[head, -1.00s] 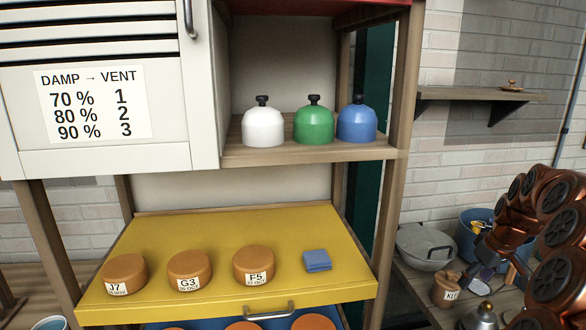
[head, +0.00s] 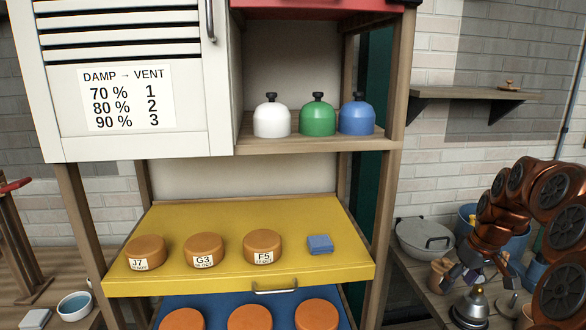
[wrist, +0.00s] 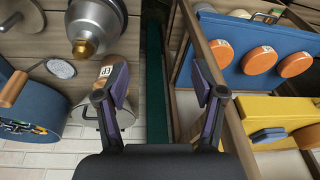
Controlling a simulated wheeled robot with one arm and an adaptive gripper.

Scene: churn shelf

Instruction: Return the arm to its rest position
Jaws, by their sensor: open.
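My gripper (head: 462,278) is at the lower right of the head view, at the end of my folded copper arm, above the side bench. In the wrist view my gripper (wrist: 160,92) shows two purple-padded fingers spread wide with nothing between them. Behind the gap are the dark green panel and a wooden shelf post. A small labelled brown pot (wrist: 112,70) appears behind the left finger in that view, partly hidden.
A blue drawer (head: 215,310) is below. White, green and blue domes (head: 317,118) stand on the shelf.

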